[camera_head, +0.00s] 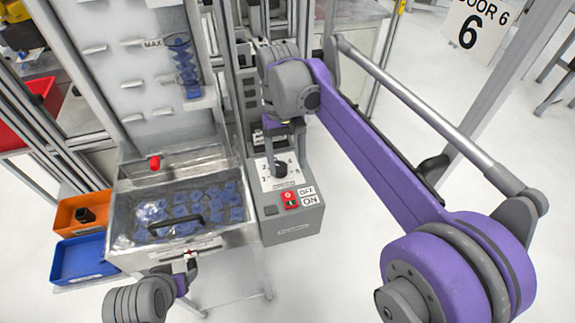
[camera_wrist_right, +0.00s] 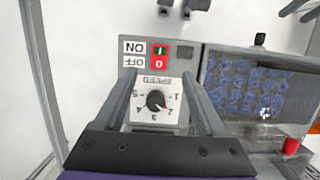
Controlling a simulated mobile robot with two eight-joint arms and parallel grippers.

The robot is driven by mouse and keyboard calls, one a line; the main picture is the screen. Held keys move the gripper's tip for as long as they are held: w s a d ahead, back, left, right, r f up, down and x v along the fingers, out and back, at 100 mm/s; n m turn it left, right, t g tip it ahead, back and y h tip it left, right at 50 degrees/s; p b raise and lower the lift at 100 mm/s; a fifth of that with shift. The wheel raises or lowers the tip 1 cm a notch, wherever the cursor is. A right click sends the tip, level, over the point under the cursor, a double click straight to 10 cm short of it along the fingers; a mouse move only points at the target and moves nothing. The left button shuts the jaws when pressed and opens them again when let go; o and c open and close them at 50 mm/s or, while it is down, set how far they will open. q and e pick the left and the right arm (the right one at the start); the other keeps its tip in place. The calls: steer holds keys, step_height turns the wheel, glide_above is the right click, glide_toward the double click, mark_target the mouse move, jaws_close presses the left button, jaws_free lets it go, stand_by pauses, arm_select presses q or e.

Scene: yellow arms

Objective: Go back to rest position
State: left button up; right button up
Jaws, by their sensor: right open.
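My right arm, purple and grey, reaches across the head view, and its right gripper (camera_head: 277,140) is over the control box (camera_head: 295,222). In the right wrist view the right gripper (camera_wrist_right: 160,80) is open, with its two fingers on either side of the black speed knob (camera_wrist_right: 156,100). I cannot tell whether the fingers touch the box face. My left gripper (camera_head: 183,265) is low in front of the metal bin; its jaws are too small to read.
The metal bin (camera_head: 125,225) with a clear, handled lid holds several blue parts. An orange tray (camera_head: 72,222) and a blue tray (camera_head: 70,270) sit at left. Red and green ON/OFF buttons (camera_head: 290,200) are on the box.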

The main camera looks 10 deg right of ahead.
stand_by(0.4)
steer(key=s+d+f+t, duration=0.3)
steer(key=s+f, duration=0.3)
steer(key=s, duration=0.2)
steer(key=s+d+f+t, duration=0.3)
steer(key=s+f+t, duration=0.2)
steer(key=s, duration=0.3)
steer(key=shift+s+d+f, duration=0.2)
steer(key=shift+d+f, duration=0.15)
steer(key=shift+f, duration=0.45)
